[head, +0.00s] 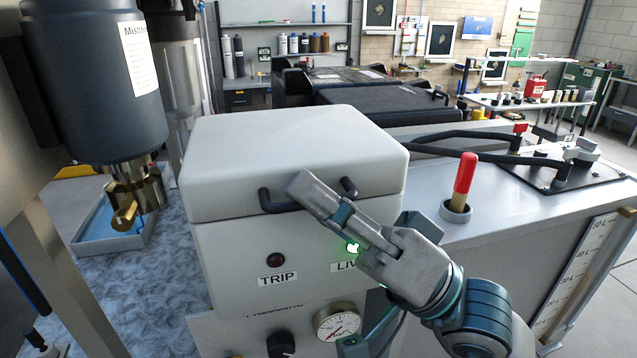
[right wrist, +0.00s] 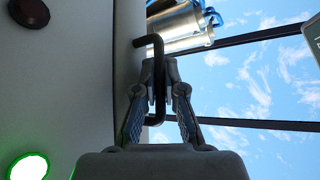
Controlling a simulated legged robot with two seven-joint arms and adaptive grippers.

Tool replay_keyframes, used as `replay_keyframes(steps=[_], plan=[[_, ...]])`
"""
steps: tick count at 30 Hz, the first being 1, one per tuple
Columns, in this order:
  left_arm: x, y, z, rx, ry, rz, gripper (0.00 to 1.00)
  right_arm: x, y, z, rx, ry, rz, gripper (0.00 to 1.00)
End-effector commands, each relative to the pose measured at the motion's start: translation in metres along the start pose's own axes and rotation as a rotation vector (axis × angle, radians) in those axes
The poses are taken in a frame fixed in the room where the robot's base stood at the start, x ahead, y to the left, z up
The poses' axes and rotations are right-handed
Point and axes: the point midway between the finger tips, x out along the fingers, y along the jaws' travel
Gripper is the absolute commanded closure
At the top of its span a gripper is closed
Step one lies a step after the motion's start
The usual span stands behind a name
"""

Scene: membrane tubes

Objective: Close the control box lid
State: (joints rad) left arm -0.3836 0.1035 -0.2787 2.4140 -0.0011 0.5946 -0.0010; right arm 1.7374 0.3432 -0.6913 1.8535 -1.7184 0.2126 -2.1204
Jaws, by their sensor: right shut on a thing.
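The pale grey control box (head: 240,258) stands in the middle of the head view. Its lid (head: 290,140) lies over the top, with a thin seam along the front; I cannot tell if it is fully seated. A black bar handle (head: 268,204) is on the lid's front face, and it also shows in the right wrist view (right wrist: 159,50). My right gripper (head: 303,186) reaches in from the lower right and is shut on the handle; its fingers also show in the right wrist view (right wrist: 160,78). It hides the handle's middle. My left gripper is not in view.
Below the lid are a dark TRIP lamp (head: 275,260), a lit green lamp (head: 352,247), and a gauge (head: 338,321). A red-topped lever (head: 464,178) stands on the bench at right. A dark blue cylinder (head: 95,75) hangs at left above a blue tray (head: 100,240).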

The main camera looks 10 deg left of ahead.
Motion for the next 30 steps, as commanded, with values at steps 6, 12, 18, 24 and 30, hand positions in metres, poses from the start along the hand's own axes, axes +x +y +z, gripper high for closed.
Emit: replay_keyframes(steps=[6,12,18,24,30], plan=[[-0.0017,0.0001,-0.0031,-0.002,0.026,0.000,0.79,-0.0039,0.0075,0.0059,0.003,-0.006,0.009,1.00],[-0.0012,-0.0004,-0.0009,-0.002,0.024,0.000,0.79,-0.0045,0.0091,0.0084,0.006,-0.010,0.011,1.00],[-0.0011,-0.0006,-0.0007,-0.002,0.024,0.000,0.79,-0.0047,0.0093,0.0087,0.007,-0.010,0.010,0.79],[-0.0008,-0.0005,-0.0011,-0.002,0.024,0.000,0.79,-0.0040,0.0074,0.0059,0.004,-0.006,0.008,0.79],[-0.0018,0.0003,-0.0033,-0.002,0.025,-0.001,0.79,-0.0052,0.0059,0.0043,0.003,-0.003,0.006,0.79]])
